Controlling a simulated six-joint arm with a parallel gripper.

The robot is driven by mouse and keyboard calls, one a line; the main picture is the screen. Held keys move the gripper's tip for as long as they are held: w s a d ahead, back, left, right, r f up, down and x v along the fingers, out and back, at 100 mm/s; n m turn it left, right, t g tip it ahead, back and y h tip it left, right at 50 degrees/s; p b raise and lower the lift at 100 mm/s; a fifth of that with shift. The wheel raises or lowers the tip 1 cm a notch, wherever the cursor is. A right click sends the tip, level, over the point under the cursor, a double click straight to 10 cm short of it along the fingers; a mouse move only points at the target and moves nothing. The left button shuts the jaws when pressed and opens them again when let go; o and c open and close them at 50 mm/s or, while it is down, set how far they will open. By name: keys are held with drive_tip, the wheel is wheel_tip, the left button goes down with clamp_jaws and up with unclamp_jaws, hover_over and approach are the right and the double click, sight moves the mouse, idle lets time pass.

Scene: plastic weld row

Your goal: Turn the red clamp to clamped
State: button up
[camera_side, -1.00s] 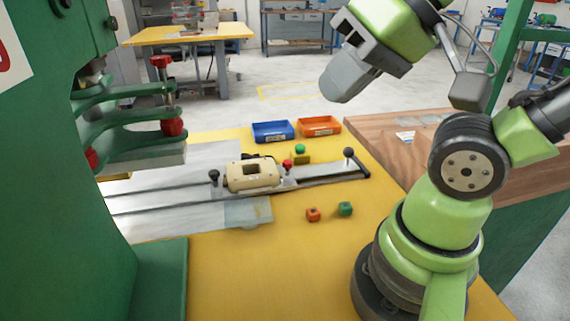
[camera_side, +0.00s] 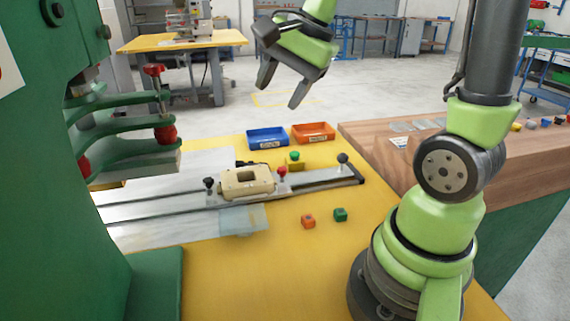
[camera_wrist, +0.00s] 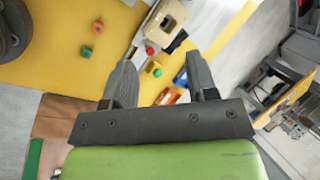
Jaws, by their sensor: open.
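The red clamp shows as a small red knob (camera_side: 282,170) at the right end of the cream part (camera_side: 247,181) on the slide rail. The knob also shows in the wrist view (camera_wrist: 150,50), between and beyond the fingers. Its exact turn position is too small to tell. My gripper (camera_side: 279,95) is open and empty, high above and behind the work, with its fingers pointing down. It is well apart from the clamp. In the wrist view its two fingers (camera_wrist: 160,64) stand spread.
A black knob (camera_side: 342,158) stands at the rail's right end. A green button (camera_side: 294,155) sits behind the clamp. Blue (camera_side: 267,138) and orange (camera_side: 313,133) trays are at the back. An orange cube (camera_side: 308,221) and green cube (camera_side: 340,215) lie in front. The green press (camera_side: 75,200) stands left.

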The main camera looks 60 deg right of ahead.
drive_tip(key=w+d+f+m, duration=0.3)
drive_tip(key=d+f+m, duration=0.2)
drive_tip(key=d+m, duration=0.1)
drive_tip(key=m+g+y, duration=0.1)
drive_tip(key=m, duration=0.6)
approach(283, 168)
drive_tip(key=x, duration=0.8)
drive_tip(key=shift+w+a+f, duration=0.1)
drive_tip(key=shift+f, duration=0.15)
drive_tip(key=shift+c, duration=0.3)
drive_tip(key=c, duration=0.9)
